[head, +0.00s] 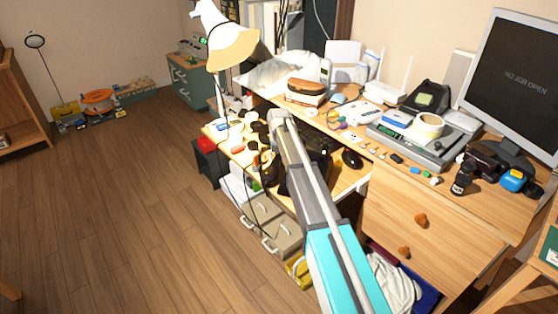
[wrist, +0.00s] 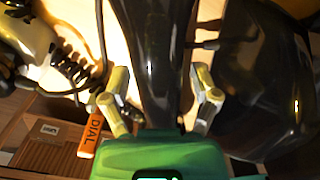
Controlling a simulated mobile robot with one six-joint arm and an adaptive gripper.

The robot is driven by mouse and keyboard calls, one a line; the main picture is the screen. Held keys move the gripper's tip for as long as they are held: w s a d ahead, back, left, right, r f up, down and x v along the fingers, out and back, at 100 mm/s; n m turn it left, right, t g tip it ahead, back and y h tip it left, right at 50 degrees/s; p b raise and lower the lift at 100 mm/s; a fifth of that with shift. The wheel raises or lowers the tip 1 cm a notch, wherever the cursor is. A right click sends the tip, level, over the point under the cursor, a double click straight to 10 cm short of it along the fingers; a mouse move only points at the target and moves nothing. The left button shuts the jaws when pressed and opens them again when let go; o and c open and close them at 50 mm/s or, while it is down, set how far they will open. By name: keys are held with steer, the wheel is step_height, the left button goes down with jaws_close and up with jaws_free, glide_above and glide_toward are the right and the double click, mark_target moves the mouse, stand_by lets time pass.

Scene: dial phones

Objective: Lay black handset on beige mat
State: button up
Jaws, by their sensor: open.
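A glossy black handset (wrist: 152,35) runs down the middle of the wrist view, between the two pale fingers of my gripper (wrist: 161,78). The fingers are spread, one on each side of it, and are not closed on it. A larger black rounded body (wrist: 262,75) fills the right of the wrist view; I cannot tell whether it is the phone's base. In the head view my arm covers this spot, and the gripper and handset cannot be made out there. I cannot identify the beige mat in either view.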

mark_target(279, 155)
steer(key=shift+r, duration=0.1)
step_height(279, 155, up, 12)
steer(key=p, duration=1.2)
steer(key=shift+s, duration=0.1)
stand_by(0.8)
steer(key=s+d+m, duration=0.3)
steer(key=s+m, duration=0.7)
steer(key=s, duration=0.1)
steer(key=s+d+m, duration=0.4)
steer(key=s+m, duration=0.7)
steer(key=s+d+m, duration=0.4)
steer(key=s+m, duration=0.6)
steer(key=s, duration=0.2)
steer(key=shift+d, duration=0.2)
steer(key=shift+r, duration=0.1)
